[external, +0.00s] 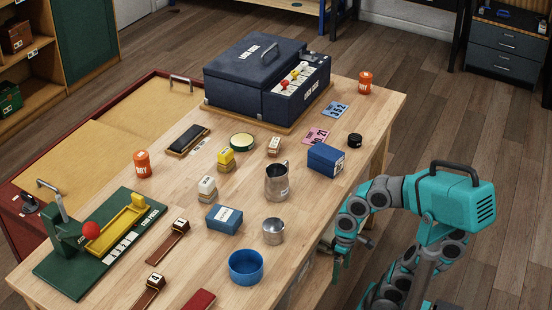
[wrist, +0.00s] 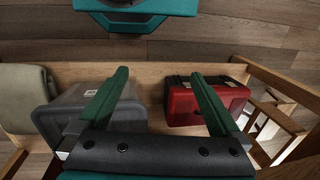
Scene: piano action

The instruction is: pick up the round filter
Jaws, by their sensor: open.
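I cannot tell for sure which thing is the round filter. Round candidates in the external view are a low green-rimmed disc with a pale top (external: 242,141), a small black cylinder (external: 354,140) and a small metal cup (external: 273,231). None of them shows in the wrist view. My gripper (wrist: 158,75) is open, its two green fingers apart with nothing between them. In the external view its end hangs beside the table's right edge, partly hidden, away from all these round things.
The wooden table (external: 320,233) carries a metal pitcher (external: 277,183), a blue bowl (external: 246,267), a dark blue case (external: 256,70) and a green press (external: 100,240). The wrist view shows a grey case (wrist: 60,115) and a red toolbox (wrist: 185,105) by wooden rails.

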